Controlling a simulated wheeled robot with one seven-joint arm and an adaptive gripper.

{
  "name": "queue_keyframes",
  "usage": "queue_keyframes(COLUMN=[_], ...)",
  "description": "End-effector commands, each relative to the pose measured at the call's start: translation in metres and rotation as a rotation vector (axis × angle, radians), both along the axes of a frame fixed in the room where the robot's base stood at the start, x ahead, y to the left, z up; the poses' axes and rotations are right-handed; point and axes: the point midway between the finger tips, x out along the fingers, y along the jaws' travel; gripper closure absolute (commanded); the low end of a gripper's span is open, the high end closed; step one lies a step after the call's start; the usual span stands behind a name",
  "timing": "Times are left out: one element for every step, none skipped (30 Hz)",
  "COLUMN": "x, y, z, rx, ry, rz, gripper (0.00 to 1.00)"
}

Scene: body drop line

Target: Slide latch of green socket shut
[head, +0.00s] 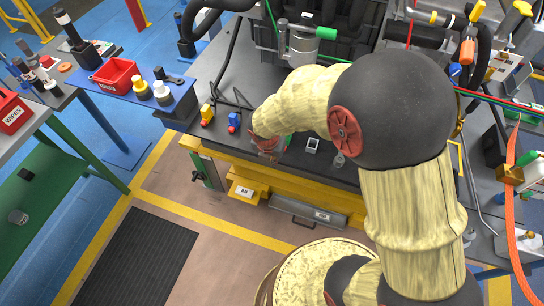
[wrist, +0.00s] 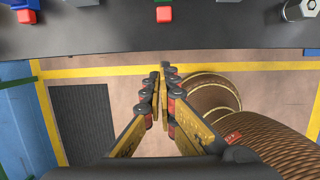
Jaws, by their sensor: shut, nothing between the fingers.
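The green socket (head: 288,141) stands near the front edge of the dark bench top, mostly hidden behind my gripper and arm in the head view. In the wrist view only a sliver of its green body (wrist: 163,3) shows at the top edge, with a red block (wrist: 164,14), apparently its latch, on the near side. My gripper (wrist: 163,72) is shut and empty. Its fingertips appear below the red block in the wrist view, with a visible gap between them. In the head view my gripper (head: 267,146) is beside the socket, over the bench's front edge.
A blue socket (head: 235,118) and a yellow socket (head: 207,111), each with a red part, stand to the left. A small grey-white piece (head: 312,145) stands to the right. A yellow rail (head: 240,160) runs along the bench front. A grey cylinder (head: 302,45) stands behind.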

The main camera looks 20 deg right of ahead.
Motion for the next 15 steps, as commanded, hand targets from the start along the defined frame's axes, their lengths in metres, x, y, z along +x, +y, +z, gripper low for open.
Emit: queue_keyframes(x=[0.002,0.003,0.005,0.006,0.007,0.008,0.014,0.018,0.023,0.026,0.029,0.032,0.034,0.036,0.037], y=[-0.002,-0.003,-0.004,-0.005,-0.006,-0.006,-0.009,-0.013,-0.017,-0.019,-0.021,-0.023,-0.025,-0.026,-0.027], z=[-0.015,-0.021,-0.028,-0.033,-0.039,-0.045,-0.043,-0.042,-0.041,-0.041,-0.041,-0.041,-0.04,-0.04,-0.04], rx=[0.0,0.0,0.0,0.0,0.0,0.0,0.001,0.0,0.001,0.001,0.001,0.001,0.001,0.001,0.0], ry=[0.001,0.001,0.001,0.0,0.0,0.001,-0.003,-0.004,-0.003,-0.003,-0.003,-0.003,-0.003,-0.003,-0.003], rz=[-0.001,-0.001,-0.001,-0.002,-0.002,-0.002,-0.004,-0.005,-0.006,-0.006,-0.006,-0.003,-0.005,-0.005,-0.003], gripper=[1.0,1.0,1.0,1.0,1.0,1.0,1.0,1.0,1.0,1.0,1.0,1.0,1.0,1.0,1.0])
